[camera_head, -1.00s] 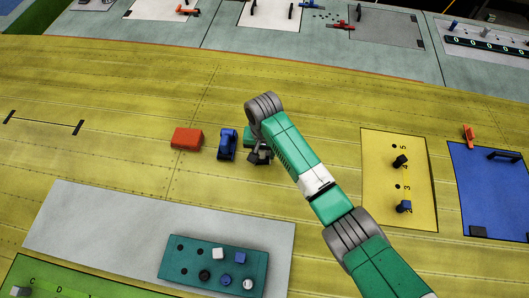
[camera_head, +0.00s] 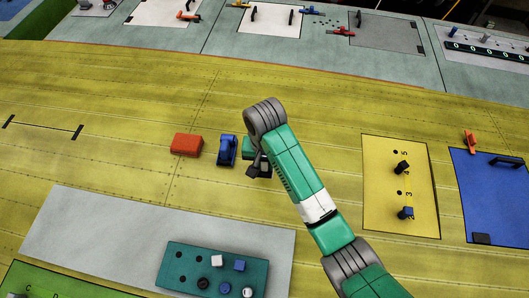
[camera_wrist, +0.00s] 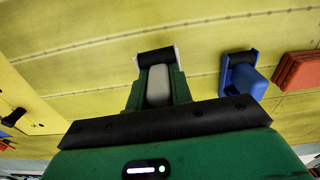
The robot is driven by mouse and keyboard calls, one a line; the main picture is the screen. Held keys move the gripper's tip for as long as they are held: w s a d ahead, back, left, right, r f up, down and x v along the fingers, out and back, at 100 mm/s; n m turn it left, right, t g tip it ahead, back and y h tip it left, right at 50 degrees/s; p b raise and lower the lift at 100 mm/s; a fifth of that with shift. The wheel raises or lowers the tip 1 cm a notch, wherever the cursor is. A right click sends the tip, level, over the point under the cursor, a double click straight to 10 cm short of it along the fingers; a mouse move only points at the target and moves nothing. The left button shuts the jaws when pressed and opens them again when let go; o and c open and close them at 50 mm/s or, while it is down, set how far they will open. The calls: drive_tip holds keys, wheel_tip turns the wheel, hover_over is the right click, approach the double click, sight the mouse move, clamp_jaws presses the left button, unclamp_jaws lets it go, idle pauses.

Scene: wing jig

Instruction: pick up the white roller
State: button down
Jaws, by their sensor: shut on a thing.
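The white roller (camera_wrist: 158,84) shows in the wrist view as a pale handle with white side brackets and a black cylinder at its far end. My gripper (camera_wrist: 157,92) has its green fingers closed on both sides of that handle. In the head view my gripper (camera_head: 258,165) is partly covered by my own wrist, and the white roller cannot be made out there. A similar blue roller (camera_head: 227,150) stands just left of my gripper, apart from it; it also shows right of the held one in the wrist view (camera_wrist: 243,77). I cannot tell clearance below the white roller.
A red-orange block (camera_head: 186,144) lies left of the blue roller on the yellow skin. A teal block with holes and pegs (camera_head: 200,263) sits on a grey mat (camera_head: 90,228) in front. A yellow plate (camera_head: 383,215) and a blue plate (camera_head: 485,205) lie to the right.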

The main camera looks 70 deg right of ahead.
drive_tip(key=s+a+r+p, duration=0.1)
drive_tip(key=s+a+p, duration=0.2)
drive_tip(key=a, duration=0.7)
drive_tip(key=shift+s, duration=0.65)
